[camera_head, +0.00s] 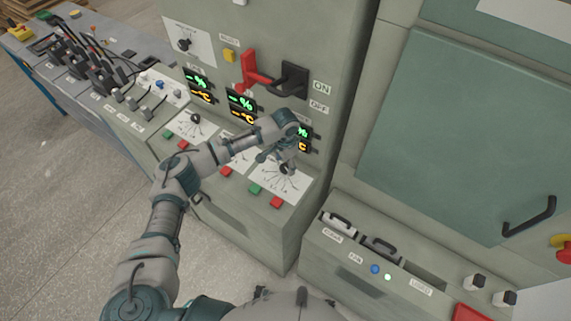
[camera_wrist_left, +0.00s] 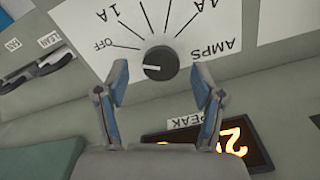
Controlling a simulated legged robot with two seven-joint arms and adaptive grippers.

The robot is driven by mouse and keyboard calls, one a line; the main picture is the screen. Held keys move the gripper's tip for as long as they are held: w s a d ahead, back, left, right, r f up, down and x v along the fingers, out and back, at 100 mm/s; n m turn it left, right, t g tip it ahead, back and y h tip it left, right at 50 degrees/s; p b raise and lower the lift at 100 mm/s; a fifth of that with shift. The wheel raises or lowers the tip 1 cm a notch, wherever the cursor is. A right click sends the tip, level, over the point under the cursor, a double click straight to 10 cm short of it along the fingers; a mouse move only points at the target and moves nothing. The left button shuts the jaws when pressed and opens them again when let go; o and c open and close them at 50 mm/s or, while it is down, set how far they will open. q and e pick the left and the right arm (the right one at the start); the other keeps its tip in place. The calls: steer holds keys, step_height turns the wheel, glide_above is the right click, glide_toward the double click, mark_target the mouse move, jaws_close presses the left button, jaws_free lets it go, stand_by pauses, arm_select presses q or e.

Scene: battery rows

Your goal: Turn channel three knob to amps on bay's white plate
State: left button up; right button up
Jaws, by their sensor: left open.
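The white plate (camera_head: 292,186) at the right end of the sloped panel row carries a dark round knob (camera_head: 288,168), partly hidden by my left gripper (camera_head: 281,153) in the head view. In the left wrist view the plate (camera_wrist_left: 215,35) appears upside down, with OFF, 1A, 4A and AMPS marks around the black knob (camera_wrist_left: 160,63). A small pale mark shows on the knob's left side. My left gripper (camera_wrist_left: 159,75) is open, its two fingers on either side of the knob in the picture, with visible gaps. Whether it touches is unclear. My right gripper is not in view.
Green (camera_head: 255,188) and red (camera_head: 277,202) buttons sit just below the plate. A lit percent display (camera_head: 304,132) stands above it. A black switch handle (camera_head: 292,78) and red handle (camera_head: 251,70) stick out higher up. Similar white plates lie to the left.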

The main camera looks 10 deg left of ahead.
arm_select(q)
steer(key=shift+w+f, duration=0.2)
steer(key=shift+f, duration=0.65)
steer(key=shift+s, duration=0.1)
steer(key=c, duration=1.1)
steer(key=shift+c, duration=0.2)
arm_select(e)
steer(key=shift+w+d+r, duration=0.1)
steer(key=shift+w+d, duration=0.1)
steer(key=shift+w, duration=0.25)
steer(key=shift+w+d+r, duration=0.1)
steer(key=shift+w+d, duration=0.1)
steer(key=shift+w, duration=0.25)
